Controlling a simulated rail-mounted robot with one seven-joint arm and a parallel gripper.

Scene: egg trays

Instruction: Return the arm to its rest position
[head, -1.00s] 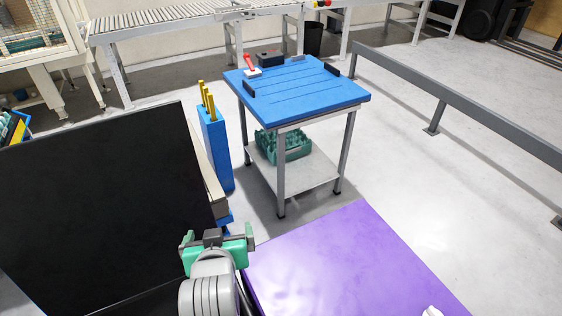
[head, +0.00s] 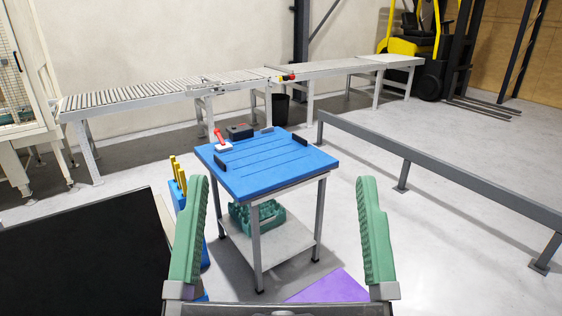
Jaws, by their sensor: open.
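My gripper (head: 281,232) is in the lower middle of the head view, close to the camera. Its two green ribbed fingers point up and stand wide apart. Nothing is held between them. The blue-topped table (head: 270,166) shows beyond and between the fingers, some distance away. The rest of my arm is mostly out of view below.
Green egg trays (head: 257,217) sit on the table's lower shelf. A blue bin (head: 181,196) with yellow rods is partly behind the left finger. A black panel (head: 85,255) fills the lower left. A grey rail (head: 440,180) runs along the right, with open floor beside it.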

